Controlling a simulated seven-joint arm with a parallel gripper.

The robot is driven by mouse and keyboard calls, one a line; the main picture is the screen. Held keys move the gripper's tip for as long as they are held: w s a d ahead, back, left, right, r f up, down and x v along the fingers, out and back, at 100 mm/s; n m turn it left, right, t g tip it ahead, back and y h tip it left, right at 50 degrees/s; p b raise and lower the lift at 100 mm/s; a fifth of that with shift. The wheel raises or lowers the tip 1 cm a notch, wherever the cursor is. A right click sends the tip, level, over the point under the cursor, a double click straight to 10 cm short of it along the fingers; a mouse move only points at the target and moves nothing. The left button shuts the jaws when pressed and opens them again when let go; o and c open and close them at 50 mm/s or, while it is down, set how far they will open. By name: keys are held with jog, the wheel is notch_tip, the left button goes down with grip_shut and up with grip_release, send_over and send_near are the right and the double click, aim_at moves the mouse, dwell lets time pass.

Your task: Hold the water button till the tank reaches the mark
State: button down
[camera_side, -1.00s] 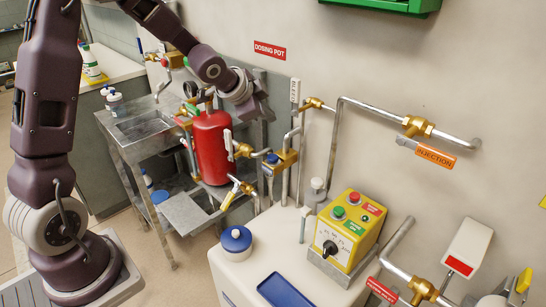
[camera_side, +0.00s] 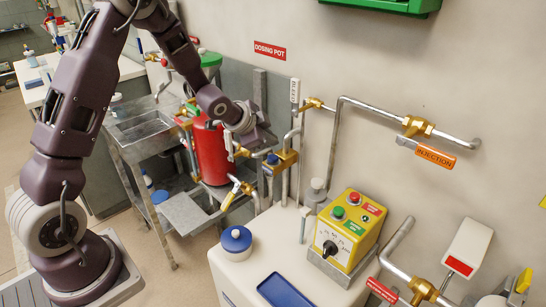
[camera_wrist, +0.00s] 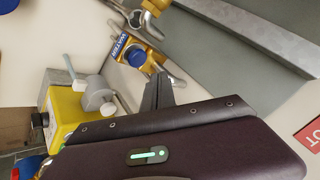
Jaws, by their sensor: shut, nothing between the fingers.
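The water button is a blue cap (camera_side: 271,158) on a brass valve block (camera_side: 288,158) on the wall pipework, right of the red tank (camera_side: 211,155). In the wrist view the blue button (camera_wrist: 137,56) sits beside a blue "WATER" label (camera_wrist: 123,46). My gripper (camera_side: 264,143) is shut and empty, just above and left of the button in the side view. In the wrist view its dark fingertips (camera_wrist: 160,76) are close to the button, with a small gap showing. I cannot make out a level or mark on the tank.
A yellow control box (camera_side: 350,228) with red and green buttons stands on the white cabinet (camera_side: 243,278), near a blue-lidded jar (camera_side: 236,240) and blue tray (camera_side: 284,291). Brass-handled valves (camera_side: 236,190) and pipes crowd the space below and around my gripper.

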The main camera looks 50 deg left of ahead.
aim_at(276, 154)
jog(key=shift+f, duration=1.1)
jog(key=shift+f, duration=0.1)
dwell(1.1)
jog(key=shift+f, duration=0.3)
jog(key=shift+f, duration=0.55)
dwell(4.8)
